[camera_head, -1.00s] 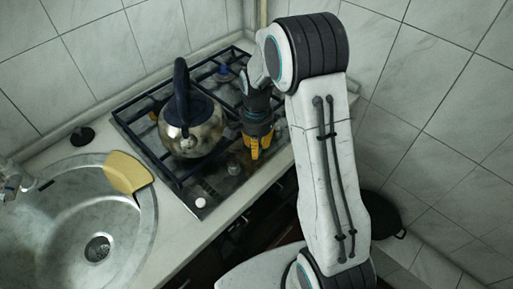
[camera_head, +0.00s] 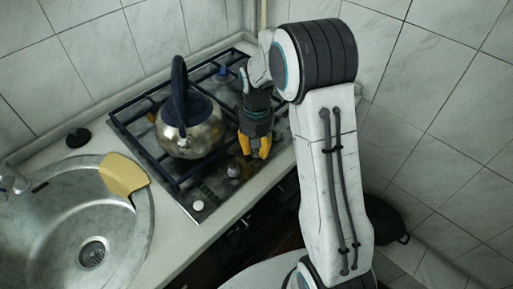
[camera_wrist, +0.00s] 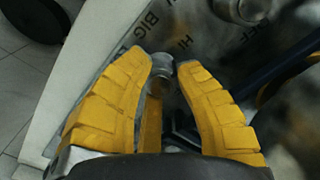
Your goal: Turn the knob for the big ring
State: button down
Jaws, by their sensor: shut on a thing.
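The stove (camera_head: 212,190) is a steel gas hob with a dark grate and knobs along its front. My gripper (camera_head: 256,155) reaches down to the hob's front right. In the wrist view its yellow fingers (camera_wrist: 166,66) are closed on a small grey knob (camera_wrist: 162,66), one on each side. The letters "BIG" (camera_wrist: 150,20) are printed on the panel near this knob. Another metal knob (camera_wrist: 242,8) is at the top right of the wrist view and stands clear.
A steel kettle (camera_head: 196,137) with a dark handle stands on the grate just left of my gripper. A sink (camera_head: 62,222) with a yellow cloth (camera_head: 123,176) is farther left. Tiled walls stand behind and to the right.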

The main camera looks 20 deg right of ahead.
jog(key=shift+n, duration=0.8)
jog(key=c, duration=0.8)
grip_release()
jog(key=shift+c, duration=0.2)
notch_tip(320, 180, up, 12)
dwell(0.4)
